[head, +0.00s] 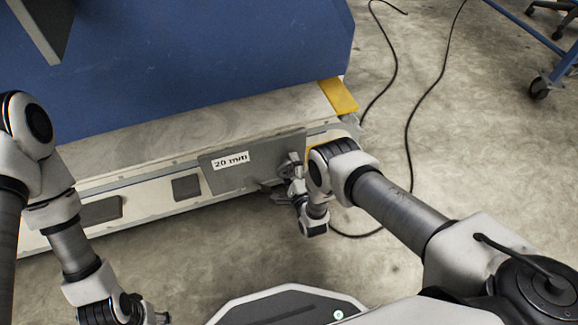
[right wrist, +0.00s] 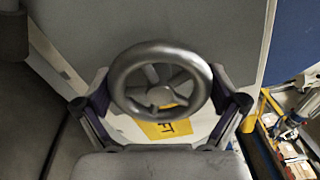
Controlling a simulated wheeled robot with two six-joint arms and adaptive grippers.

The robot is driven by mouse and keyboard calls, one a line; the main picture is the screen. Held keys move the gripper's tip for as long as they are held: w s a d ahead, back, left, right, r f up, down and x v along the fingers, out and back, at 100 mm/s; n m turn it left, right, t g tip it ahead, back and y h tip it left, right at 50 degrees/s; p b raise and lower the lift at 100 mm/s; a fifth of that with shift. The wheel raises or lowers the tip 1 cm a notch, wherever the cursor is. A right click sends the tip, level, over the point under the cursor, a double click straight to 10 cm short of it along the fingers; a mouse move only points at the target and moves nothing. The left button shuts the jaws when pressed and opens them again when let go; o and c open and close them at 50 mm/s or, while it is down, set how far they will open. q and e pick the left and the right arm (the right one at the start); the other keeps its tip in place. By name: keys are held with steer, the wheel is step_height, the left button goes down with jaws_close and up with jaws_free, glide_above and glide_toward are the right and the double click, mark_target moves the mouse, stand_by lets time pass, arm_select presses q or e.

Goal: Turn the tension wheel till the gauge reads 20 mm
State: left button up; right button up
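The tension wheel (right wrist: 160,82) is a grey spoked handwheel in the middle of the right wrist view. The two fingers of my right gripper (right wrist: 160,100) stand spread on either side of its rim; whether they touch it is unclear. In the head view my right gripper (head: 280,188) is at the machine's low front, beside a grey plate (head: 245,178) with a white "20 mm" label (head: 230,160). My left gripper (head: 160,318) is cut off at the bottom edge, away from the machine.
A large blue machine body (head: 200,50) stands above a pale ledge (head: 200,130) with a yellow end piece (head: 338,96). Black cables (head: 409,130) lie on the concrete floor at right. A blue wheeled frame (head: 540,75) is at top right. A yellow label (right wrist: 165,130) shows behind the wheel.

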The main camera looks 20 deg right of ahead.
stand_by(0.3)
steer(key=s, duration=1.2)
steer(key=shift+d, duration=0.2)
steer(key=shift+s+f, duration=0.1)
